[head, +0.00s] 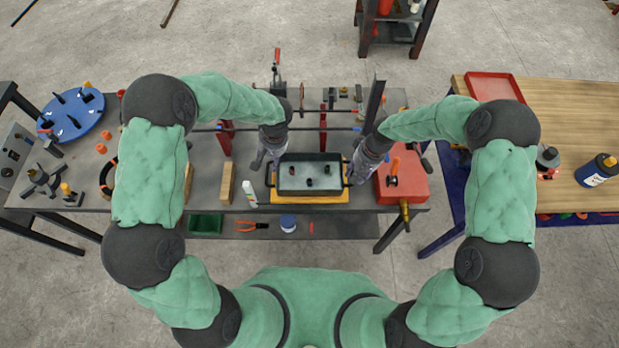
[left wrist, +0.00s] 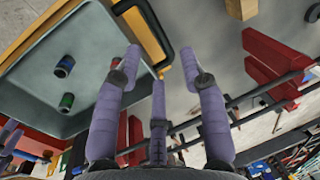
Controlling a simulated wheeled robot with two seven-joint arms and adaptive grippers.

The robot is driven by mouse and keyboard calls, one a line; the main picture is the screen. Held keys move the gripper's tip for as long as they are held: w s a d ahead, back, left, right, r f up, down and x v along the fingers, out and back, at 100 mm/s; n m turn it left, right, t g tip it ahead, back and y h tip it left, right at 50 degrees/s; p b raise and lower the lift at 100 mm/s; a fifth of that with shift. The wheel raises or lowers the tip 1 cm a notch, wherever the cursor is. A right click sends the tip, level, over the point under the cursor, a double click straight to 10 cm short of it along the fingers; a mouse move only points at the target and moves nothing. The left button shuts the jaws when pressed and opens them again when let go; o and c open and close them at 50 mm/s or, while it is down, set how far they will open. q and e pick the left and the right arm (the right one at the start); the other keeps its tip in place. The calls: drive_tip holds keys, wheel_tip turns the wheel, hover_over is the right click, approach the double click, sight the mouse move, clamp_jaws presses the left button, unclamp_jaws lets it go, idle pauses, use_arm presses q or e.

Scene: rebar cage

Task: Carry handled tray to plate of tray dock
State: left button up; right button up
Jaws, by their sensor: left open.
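The handled tray (head: 310,190) is a dark, shallow tray with a few small items inside. It sits on a yellow-orange plate (head: 296,199) on the grey bench; whether that is the dock's plate I cannot tell. My left gripper (head: 271,160) is at the tray's left side. In the left wrist view my left gripper (left wrist: 167,72) has its purple fingers spread, empty, close to the tray's black handle (left wrist: 152,28). The tray (left wrist: 100,80) fills the left of that view. My right gripper (head: 362,172) is by the tray's right handle; its fingers are too small to read.
Rebar bars (head: 325,129) on red supports (head: 225,138) cross behind the tray. A red case (head: 405,181) lies close right, and a white bottle (head: 249,193) and wooden block (head: 227,183) close left. A wooden table (head: 560,120) stands at right.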

wheel_tip(320, 180, up, 8)
drive_tip(key=d, duration=0.1)
drive_tip(key=shift+d, duration=0.3)
idle(0.5)
